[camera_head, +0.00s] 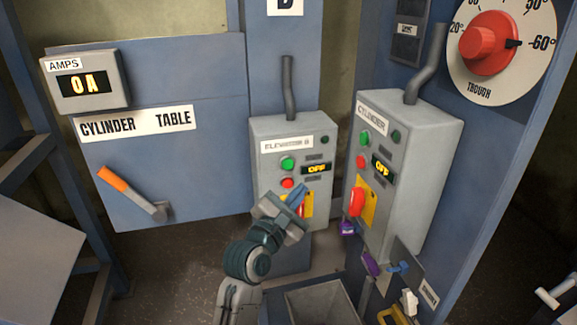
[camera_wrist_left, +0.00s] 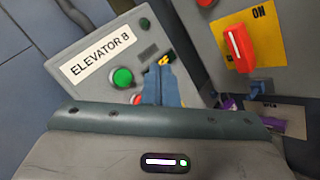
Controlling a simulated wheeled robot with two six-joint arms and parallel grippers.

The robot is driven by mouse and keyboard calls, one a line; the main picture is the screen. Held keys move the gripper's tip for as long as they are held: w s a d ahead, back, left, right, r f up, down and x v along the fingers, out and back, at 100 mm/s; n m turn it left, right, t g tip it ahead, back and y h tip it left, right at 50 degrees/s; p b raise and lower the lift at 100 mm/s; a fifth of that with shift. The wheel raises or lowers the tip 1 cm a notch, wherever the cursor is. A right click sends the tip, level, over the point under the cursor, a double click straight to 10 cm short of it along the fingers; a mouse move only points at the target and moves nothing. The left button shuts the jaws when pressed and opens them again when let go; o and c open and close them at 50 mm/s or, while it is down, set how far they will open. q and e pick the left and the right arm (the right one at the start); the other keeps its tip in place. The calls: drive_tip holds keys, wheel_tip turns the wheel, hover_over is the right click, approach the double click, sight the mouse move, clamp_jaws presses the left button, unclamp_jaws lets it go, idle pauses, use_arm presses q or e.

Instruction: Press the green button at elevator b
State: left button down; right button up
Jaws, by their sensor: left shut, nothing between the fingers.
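The elevator B box (camera_head: 264,187) is a grey control box at the middle of the head view, with a white "ELEVATOR B" label. Its green button (camera_head: 287,163) sits above a red button (camera_head: 287,183), beside a display reading OFF (camera_head: 317,168). In the left wrist view, the green button (camera_wrist_left: 122,77) shows clear, just left of my fingers. My left gripper (camera_head: 299,197) is shut and empty, in front of the box's lower part. In the head view its blue fingertips are below and right of the green button, over the yellow plate. Whether they touch the box cannot be told.
A similar grey cylinder box (camera_head: 420,165) with a red switch (camera_head: 357,202) stands close on the right. Padlocks (camera_head: 372,264) and tags hang below it. A cylinder table panel (camera_head: 180,180) with an orange-handled lever (camera_head: 112,180) is left. A bin (camera_head: 316,303) stands below.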

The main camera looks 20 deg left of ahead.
sight(288, 164)
use_arm(q)
drive_tip(key=shift+w+a+b, duration=0.15)
drive_tip(key=shift+w+a, duration=0.6)
drive_tip(key=shift+w, duration=0.3)
drive_tip(key=shift+w+a+b, duration=0.1)
drive_tip(key=shift+w+a, duration=0.65)
drive_tip(key=shift+w, duration=0.35)
drive_tip(key=shift+w+a+b, duration=0.15)
drive_tip(key=shift+w+a, duration=0.6)
drive_tip(key=shift+w, duration=0.3)
drive_tip(key=shift+w, duration=0.1)
drive_tip(key=shift+w+a+p, duration=0.25)
drive_tip(key=shift+w+p, duration=0.05)
drive_tip(key=shift+p, duration=0.15)
